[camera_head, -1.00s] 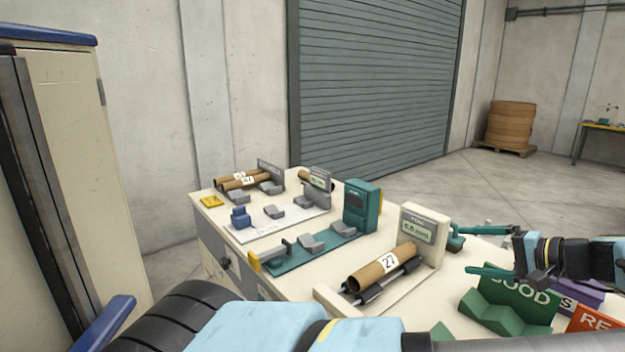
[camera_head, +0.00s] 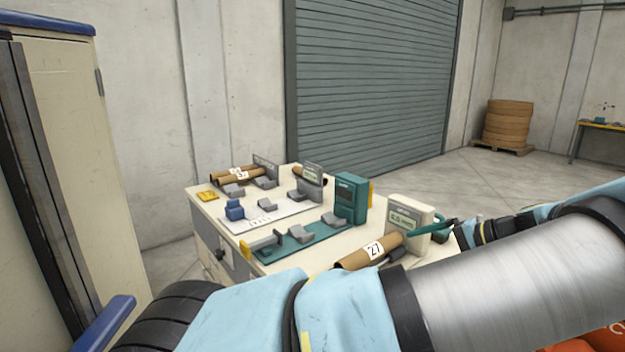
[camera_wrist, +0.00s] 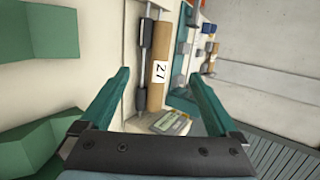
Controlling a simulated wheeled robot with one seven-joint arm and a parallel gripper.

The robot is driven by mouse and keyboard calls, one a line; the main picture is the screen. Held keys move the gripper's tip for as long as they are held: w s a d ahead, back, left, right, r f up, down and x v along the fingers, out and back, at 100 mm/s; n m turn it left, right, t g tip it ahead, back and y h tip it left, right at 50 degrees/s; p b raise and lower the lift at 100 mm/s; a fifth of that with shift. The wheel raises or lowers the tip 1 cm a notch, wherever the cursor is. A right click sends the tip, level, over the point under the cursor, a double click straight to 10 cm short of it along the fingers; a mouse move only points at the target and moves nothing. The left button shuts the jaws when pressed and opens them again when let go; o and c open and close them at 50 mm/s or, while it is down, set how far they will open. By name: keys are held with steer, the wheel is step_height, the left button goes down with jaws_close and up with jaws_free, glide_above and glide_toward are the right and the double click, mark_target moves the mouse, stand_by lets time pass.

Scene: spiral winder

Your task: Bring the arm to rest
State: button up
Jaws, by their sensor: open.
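My gripper (camera_wrist: 160,92) is open and empty in the wrist view, its two teal fingers spread wide apart. Beyond them lies a brown tube labelled 27 (camera_wrist: 157,88) on dark rollers, next to a display unit (camera_wrist: 172,123). In the head view, my arm crosses the lower right and one teal fingertip shows by the display unit (camera_head: 405,222). The tube labelled 27 (camera_head: 365,253) is partly hidden behind my arm.
The bench (camera_head: 205,207) also holds a teal gauge (camera_head: 350,198), a teal fixture plate (camera_head: 275,254), a white plate (camera_head: 290,215) and several brown tubes (camera_head: 238,177) at the back. Green blocks (camera_wrist: 45,110) stand left in the wrist view. A cabinet (camera_head: 65,110) stands at left.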

steer(key=a+f+n+g+h+b, duration=0.1)
steer(key=a+f+g, duration=0.1)
steer(key=a, duration=0.4)
steer(key=a+f+n+g+h+b, duration=0.1)
steer(key=a+f+g, duration=0.1)
steer(key=a, duration=0.3)
steer(key=w+a+f+n+g+h+b, duration=0.1)
steer(key=a+f+g, duration=0.1)
steer(key=a, duration=0.4)
steer(key=shift+a+f+n+g, duration=0.3)
steer(key=shift+f+g, duration=0.1)
steer(key=shift+f, duration=0.15)
steer(key=s+a+r+n+h+b, duration=0.1)
steer(key=s+a+n+h+b, duration=0.1)
steer(key=a, duration=0.5)
steer(key=s+a+r+n+t+h+b, duration=0.1)
steer(key=s+a+n+h+b, duration=0.1)
steer(key=s+a, duration=0.4)
steer(key=shift+s+a+r+h+b, duration=0.2)
steer(key=shift+s+a+h+b, duration=0.2)
steer(key=shift+a+h+b, duration=0.5)
